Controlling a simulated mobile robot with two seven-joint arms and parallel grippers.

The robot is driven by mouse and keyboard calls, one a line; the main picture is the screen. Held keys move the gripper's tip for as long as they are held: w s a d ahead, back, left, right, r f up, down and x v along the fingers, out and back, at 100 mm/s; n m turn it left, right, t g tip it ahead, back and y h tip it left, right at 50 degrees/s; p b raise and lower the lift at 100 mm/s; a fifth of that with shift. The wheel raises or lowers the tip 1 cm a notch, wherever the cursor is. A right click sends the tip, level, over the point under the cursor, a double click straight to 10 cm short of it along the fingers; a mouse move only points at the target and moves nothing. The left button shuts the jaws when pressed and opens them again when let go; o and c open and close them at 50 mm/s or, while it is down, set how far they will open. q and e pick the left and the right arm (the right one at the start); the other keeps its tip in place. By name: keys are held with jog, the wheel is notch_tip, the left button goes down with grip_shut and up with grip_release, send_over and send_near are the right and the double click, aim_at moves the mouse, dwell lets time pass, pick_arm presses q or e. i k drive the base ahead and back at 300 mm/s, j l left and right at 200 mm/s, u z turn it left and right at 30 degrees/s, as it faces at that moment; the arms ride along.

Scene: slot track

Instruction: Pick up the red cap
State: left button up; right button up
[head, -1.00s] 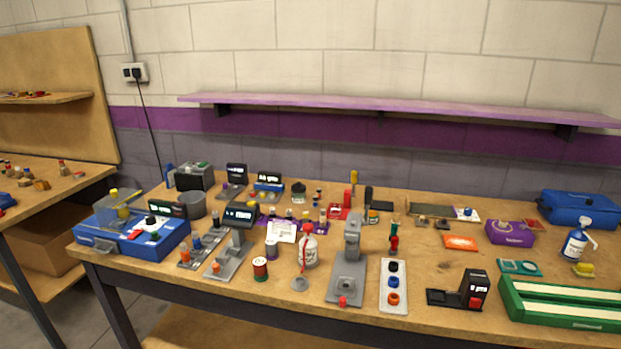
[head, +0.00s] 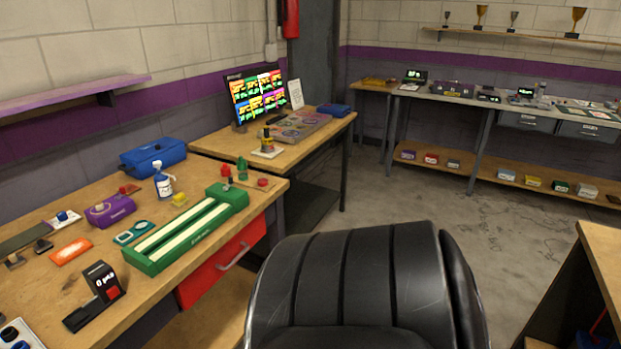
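A small red round piece (head: 263,182) lies near the far right corner of the wooden bench (head: 140,185); it may be the red cap, but it is too small to tell. A small upright red piece (head: 226,171) stands to its left, beside a green one (head: 242,168). Neither of my grippers shows in the head view.
A long green tray with pale strips (head: 185,237) lies on the bench, with a blue case (head: 153,157) and a white spray bottle (head: 163,184) behind it. A black chair (head: 360,290) fills the front middle. Open floor (head: 410,195) lies beyond it.

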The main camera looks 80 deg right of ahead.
aim_at(225, 169)
jog(key=z, duration=2.25)
